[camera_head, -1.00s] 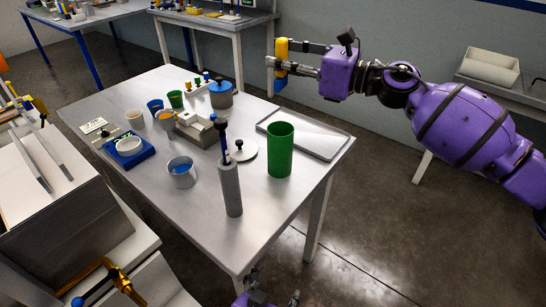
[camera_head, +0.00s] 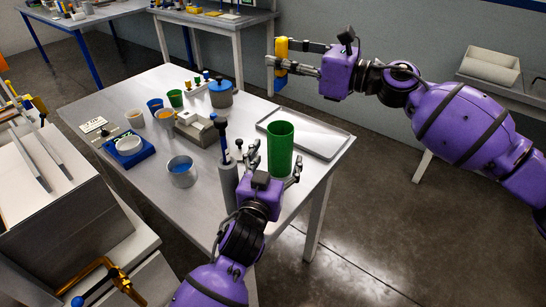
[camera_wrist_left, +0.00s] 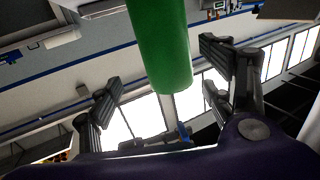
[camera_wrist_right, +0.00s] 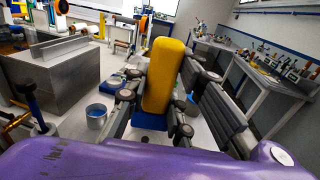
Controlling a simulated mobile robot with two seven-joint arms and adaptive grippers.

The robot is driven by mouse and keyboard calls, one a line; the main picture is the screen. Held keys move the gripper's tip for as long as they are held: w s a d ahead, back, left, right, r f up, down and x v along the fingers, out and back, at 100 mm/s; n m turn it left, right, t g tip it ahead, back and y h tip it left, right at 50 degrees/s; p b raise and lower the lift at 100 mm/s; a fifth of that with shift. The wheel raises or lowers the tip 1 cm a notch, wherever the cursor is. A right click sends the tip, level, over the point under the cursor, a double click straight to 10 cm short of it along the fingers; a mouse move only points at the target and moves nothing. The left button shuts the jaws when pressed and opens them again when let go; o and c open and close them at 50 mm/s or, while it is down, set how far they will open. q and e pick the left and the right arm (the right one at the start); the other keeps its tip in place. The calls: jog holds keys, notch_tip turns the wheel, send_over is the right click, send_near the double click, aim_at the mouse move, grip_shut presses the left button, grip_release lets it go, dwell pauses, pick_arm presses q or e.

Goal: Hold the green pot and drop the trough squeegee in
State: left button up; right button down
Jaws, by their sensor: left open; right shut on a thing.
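The green pot (camera_head: 280,150), a tall open cylinder, stands upright near the table's right end. My left gripper (camera_head: 273,164) is open at its near side, one finger towards each side of it. In the left wrist view the green pot (camera_wrist_left: 162,45) shows between the spread fingers (camera_wrist_left: 160,85); I cannot tell whether they touch it. My right gripper (camera_head: 285,57) is shut on the trough squeegee (camera_head: 281,47), in the air beyond the table's far right edge. In the right wrist view the squeegee (camera_wrist_right: 164,75) shows a yellow upper part and a blue lower part.
A grey cylinder with a blue-topped rod (camera_head: 223,140) stands left of my left gripper, partly hidden by it. A shallow grey tray (camera_head: 335,149) lies behind the pot. A metal cup (camera_head: 182,174), a blue scale (camera_head: 122,158) and a lidded pot (camera_head: 221,97) stand farther left.

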aim_at(283, 132)
pick_arm(q)
jog(key=shift+w+a+r, duration=0.15)
jog(key=shift+w+a, duration=0.15)
jog(key=shift+a, duration=0.1)
jog(key=shift+w+r, duration=0.1)
jog(key=shift+w, duration=0.3)
jog(key=x, duration=0.6)
jog(key=shift+w, duration=0.25)
jog(key=shift+c, duration=0.4)
jog(key=c, duration=1.2)
jog(key=o, duration=1.2)
